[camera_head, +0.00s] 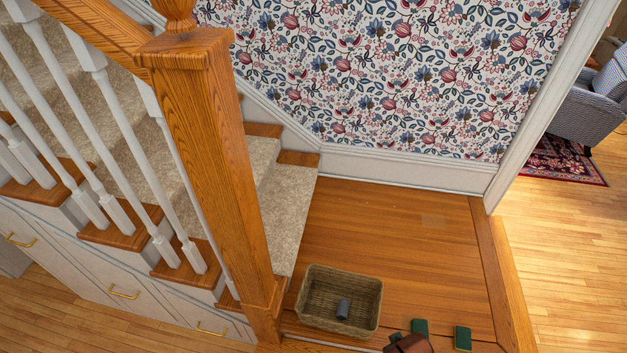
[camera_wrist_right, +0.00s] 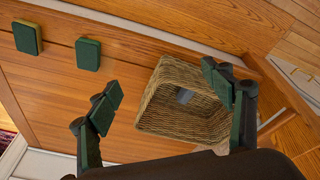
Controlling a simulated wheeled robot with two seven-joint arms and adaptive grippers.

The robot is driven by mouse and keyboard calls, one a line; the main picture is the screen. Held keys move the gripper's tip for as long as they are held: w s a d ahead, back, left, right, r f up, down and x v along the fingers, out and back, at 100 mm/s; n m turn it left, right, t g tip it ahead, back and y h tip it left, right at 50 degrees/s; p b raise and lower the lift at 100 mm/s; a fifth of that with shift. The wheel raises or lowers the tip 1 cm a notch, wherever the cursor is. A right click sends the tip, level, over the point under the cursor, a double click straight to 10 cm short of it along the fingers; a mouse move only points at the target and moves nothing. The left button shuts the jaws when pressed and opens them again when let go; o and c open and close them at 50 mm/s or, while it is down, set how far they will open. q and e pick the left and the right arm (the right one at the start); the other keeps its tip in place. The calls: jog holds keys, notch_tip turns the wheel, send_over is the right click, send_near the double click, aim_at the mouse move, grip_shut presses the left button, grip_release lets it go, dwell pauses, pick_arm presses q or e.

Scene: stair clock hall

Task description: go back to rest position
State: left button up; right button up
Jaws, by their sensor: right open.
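My right gripper (camera_wrist_right: 162,84) shows in the right wrist view, its two fingers with green pads spread wide apart and nothing between them. A wicker basket (camera_wrist_right: 205,125) lies beyond the fingers; whether they touch it is hard to tell, but it appears apart. In the head view the basket (camera_head: 309,318) stands on the wooden landing with a small grey cylinder (camera_head: 343,309) inside. My left gripper is in neither view.
Two green blocks (camera_head: 420,327) (camera_head: 462,338) lie right of the basket. A wooden newel post (camera_head: 215,160) and white balusters (camera_head: 90,190) stand at left beside carpeted stairs. A papered wall closes the back.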

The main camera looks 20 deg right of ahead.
jog(key=s+a+f+g, duration=0.1)
jog(key=s+f, duration=0.2)
jog(key=f, duration=0.9)
jog(key=s+f, duration=0.3)
jog(key=f, duration=0.9)
jog(key=s+f+n+g, duration=0.1)
jog(key=s+f, duration=1.3)
jog(key=s, duration=0.4)
jog(key=shift+s+a+f+y, duration=0.15)
jog(key=shift+s+f+y, duration=0.05)
jog(key=shift+f+y, duration=0.15)
jog(key=shift+c, duration=0.5)
